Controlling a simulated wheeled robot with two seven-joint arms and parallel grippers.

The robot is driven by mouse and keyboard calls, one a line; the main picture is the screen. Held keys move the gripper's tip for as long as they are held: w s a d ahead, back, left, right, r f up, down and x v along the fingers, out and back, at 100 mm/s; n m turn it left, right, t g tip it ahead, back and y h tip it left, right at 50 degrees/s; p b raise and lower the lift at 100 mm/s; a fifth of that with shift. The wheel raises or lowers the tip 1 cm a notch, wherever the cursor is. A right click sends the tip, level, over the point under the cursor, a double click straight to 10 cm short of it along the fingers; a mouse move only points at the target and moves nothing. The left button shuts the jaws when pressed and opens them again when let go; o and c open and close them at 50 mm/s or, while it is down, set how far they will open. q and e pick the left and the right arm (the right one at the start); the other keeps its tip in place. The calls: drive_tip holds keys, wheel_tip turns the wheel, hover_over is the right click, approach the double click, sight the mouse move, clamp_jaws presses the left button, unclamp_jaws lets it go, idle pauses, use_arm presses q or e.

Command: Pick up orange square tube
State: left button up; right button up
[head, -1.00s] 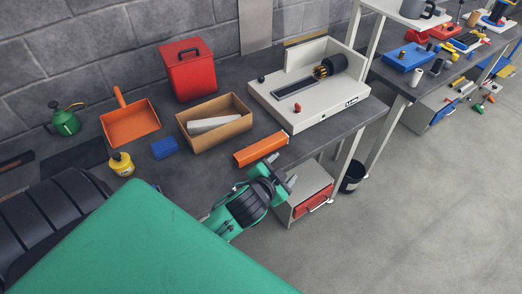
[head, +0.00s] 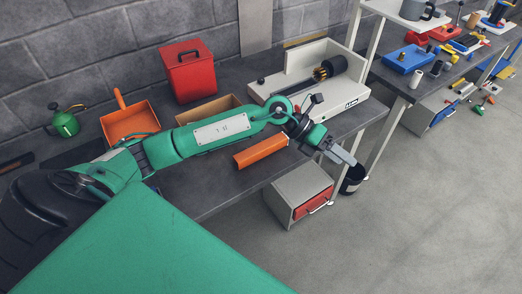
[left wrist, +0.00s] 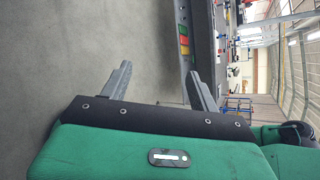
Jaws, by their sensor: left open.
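The orange square tube (head: 261,151) lies on the grey bench near its front edge. My left arm reaches over the bench above and behind it in the head view. My left gripper (head: 347,160) is to the right of the tube, out past the bench's front edge and apart from the tube. In the left wrist view its two fingers (left wrist: 160,90) are spread with nothing between them, and the tube is not visible there. My right gripper is not in view.
A white machine (head: 318,92) stands on the bench behind the tube. A cardboard box (head: 208,108) is partly hidden by my arm. A red bin (head: 188,72) and an orange dustpan (head: 130,124) stand further left. A drawer cabinet (head: 292,190) and dark bucket (head: 351,184) are below.

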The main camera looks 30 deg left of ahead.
use_arm(q)
drive_tip(key=w+a+f+g+y, duration=0.1)
drive_tip(key=w+a+f+y, duration=0.1)
drive_tip(key=a+y, duration=0.35)
drive_tip(key=w+a+f+y, duration=0.1)
drive_tip(key=a+y, duration=0.1)
drive_tip(key=a, duration=0.7)
drive_tip(key=g+y+p, duration=0.1)
drive_tip(key=y+p, duration=0.2)
drive_tip(key=y, duration=0.2)
hover_over(261, 146)
wheel_tip(261, 146, down, 7)
drive_tip(key=shift+s+a+r, duration=0.1)
drive_tip(key=shift+f, duration=0.5)
wheel_tip(261, 146, down, 3)
drive_tip(key=shift+f+p, duration=0.2)
drive_tip(key=shift+p, duration=1)
drive_tip(key=shift+f, duration=0.6)
clamp_jaws()
